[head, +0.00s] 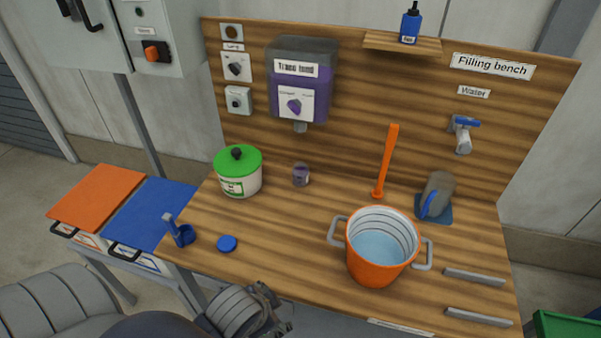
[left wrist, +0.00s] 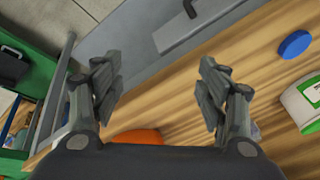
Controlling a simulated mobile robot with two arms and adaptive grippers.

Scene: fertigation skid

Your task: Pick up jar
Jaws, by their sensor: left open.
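The jar (head: 300,175) is a small clear vessel with purplish contents, upright on the wooden bench under the purple feeder (head: 300,80). My left gripper (head: 276,306) is at the bench's front edge, well in front of the jar and apart from it. In the left wrist view its two fingers (left wrist: 160,95) are spread with nothing between them. In that view I cannot make out the jar clearly; the right finger covers part of the bench. My right gripper is in neither view.
A green-lidded white pot (head: 240,172) stands left of the jar. A blue disc (head: 227,243) and blue holder (head: 180,232) lie nearer the front. An orange bucket (head: 378,262) and a grey jug (head: 440,188) stand to the right. The middle front of the bench is clear.

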